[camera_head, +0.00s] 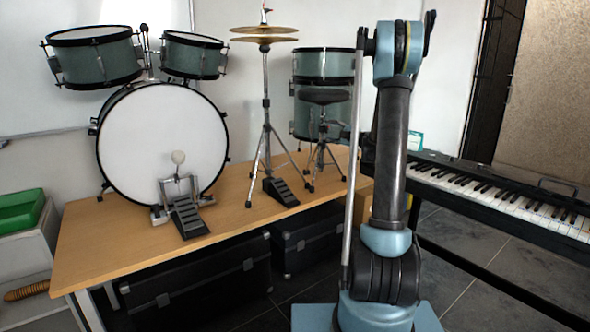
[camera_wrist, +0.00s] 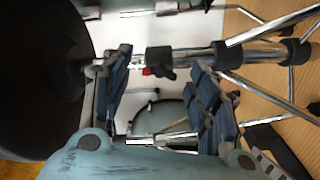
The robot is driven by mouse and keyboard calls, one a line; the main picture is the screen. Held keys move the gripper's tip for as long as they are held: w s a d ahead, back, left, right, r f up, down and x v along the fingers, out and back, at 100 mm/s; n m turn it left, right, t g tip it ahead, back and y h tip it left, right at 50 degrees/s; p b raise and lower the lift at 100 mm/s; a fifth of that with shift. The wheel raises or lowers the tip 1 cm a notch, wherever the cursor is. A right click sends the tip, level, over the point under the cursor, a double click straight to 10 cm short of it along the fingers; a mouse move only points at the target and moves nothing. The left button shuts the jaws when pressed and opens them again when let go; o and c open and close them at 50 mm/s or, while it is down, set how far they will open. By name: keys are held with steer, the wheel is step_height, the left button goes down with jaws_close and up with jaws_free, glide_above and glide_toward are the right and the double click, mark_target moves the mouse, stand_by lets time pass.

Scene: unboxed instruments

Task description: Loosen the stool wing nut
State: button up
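The stool (camera_head: 322,97) stands at the right end of the wooden table, with a round black seat and chrome tripod legs. In the wrist view it lies sideways, its black seat (camera_wrist: 45,75) at left and its chrome post (camera_wrist: 205,54) running right. A black collar (camera_wrist: 159,58) sits on the post, with a small red part and a dark knob below it; which part is the wing nut is unclear. My gripper (camera_wrist: 160,64) is open, its blue-grey fingers apart. The collar shows between the fingertips, with gaps on both sides. My gripper does not show clearly in the head view.
Green drums (camera_head: 323,65) stand behind the stool, and a cymbal stand (camera_head: 266,110) with a pedal is at its left. The bass drum (camera_head: 160,140) fills the table's left. A keyboard (camera_head: 490,195) is at right. Black cases (camera_head: 205,295) lie below the table.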

stand_by(0.5)
steer(key=v, duration=0.6)
stand_by(0.4)
